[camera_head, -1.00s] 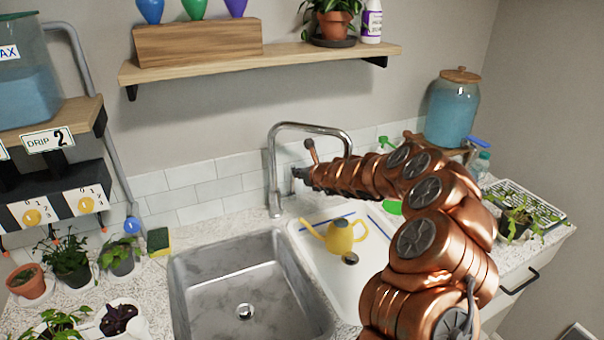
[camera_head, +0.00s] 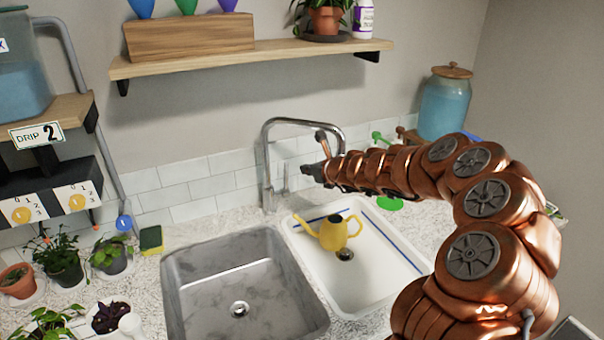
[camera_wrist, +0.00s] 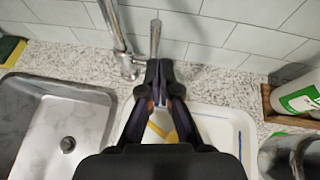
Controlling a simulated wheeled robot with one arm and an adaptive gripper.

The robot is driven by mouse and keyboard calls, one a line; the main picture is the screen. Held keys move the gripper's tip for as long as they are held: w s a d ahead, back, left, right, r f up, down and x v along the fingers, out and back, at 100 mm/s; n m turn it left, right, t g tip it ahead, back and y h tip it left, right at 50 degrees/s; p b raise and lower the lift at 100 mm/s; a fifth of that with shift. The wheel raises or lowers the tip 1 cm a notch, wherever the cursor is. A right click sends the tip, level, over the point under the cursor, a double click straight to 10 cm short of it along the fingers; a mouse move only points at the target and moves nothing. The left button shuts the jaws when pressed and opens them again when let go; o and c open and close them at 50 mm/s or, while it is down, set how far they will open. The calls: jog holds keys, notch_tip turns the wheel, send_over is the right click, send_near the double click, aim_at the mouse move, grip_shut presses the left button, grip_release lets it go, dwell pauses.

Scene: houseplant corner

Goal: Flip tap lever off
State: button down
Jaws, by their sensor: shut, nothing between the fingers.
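The chrome tap (camera_head: 268,165) stands behind the sinks, its spout arching to the right. It also shows in the wrist view (camera_wrist: 115,30). Its slim lever (camera_wrist: 155,38) stands beside the tap column, to its right, and points up in the wrist view. In the head view the lever (camera_head: 286,177) is small, between the column and my gripper. My gripper (camera_head: 307,171) is shut and empty, just right of the lever. In the wrist view the fingertips (camera_wrist: 159,72) lie just below the lever; I cannot tell whether they touch it.
A yellow watering can (camera_head: 333,232) sits in the white basin (camera_head: 375,262), below my gripper. The steel sink (camera_head: 215,285) on the left is empty. A sponge (camera_head: 151,239) and potted plants (camera_head: 62,258) are further left. A wooden shelf (camera_head: 250,60) is above.

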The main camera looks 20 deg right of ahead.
jog(key=shift+s+d+r, duration=0.3)
jog(key=shift+s+r, duration=0.5)
jog(key=shift+r, duration=0.05)
jog(key=shift+s+d+r, duration=0.25)
jog(key=shift+s+r, duration=0.55)
